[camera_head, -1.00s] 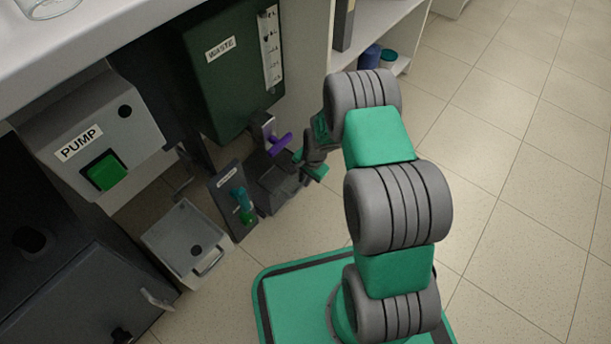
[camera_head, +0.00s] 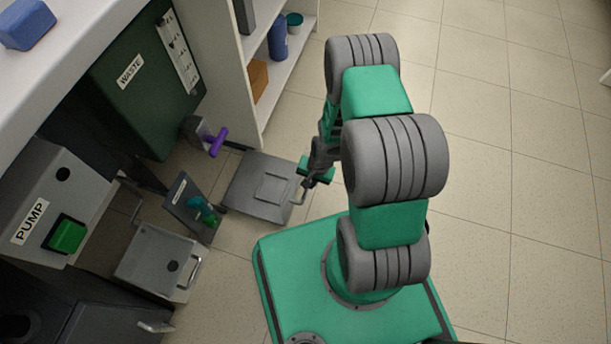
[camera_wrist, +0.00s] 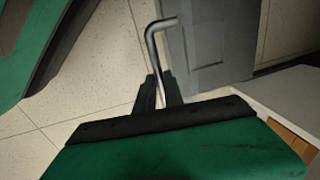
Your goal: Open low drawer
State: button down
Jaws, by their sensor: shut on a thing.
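A low grey drawer (camera_head: 246,193) with a square outline on its top stands out from below the waste tank, close to the floor. My gripper (camera_head: 308,183) is at its right edge. In the wrist view my gripper (camera_wrist: 158,92) is shut on a bent metal bar handle (camera_wrist: 161,50), with the bar rising between the fingers. A grey panel (camera_wrist: 188,50) stands behind the handle; I take it to be the drawer's front. My arm and gripper hide part of the drawer's right side in the head view.
A green waste tank (camera_head: 150,85) with a purple-handled valve (camera_head: 216,142) hangs above. A second grey box (camera_head: 152,262) with a handle sits below the pump panel (camera_head: 50,205). A small valve plate (camera_head: 187,205) stands between them. White shelves (camera_head: 285,65) are behind; floor is clear at right.

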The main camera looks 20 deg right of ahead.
jog(key=shift+w, duration=0.15)
jog(key=c, duration=1.5)
grip_release()
jog(key=shift+o, duration=0.2)
notch_tip(320, 180, up, 8)
jog(key=s+d+p, duration=0.1)
jog(key=p, duration=0.2)
jog(key=shift+d+f+p, duration=0.15)
jog(key=shift+p, duration=0.2)
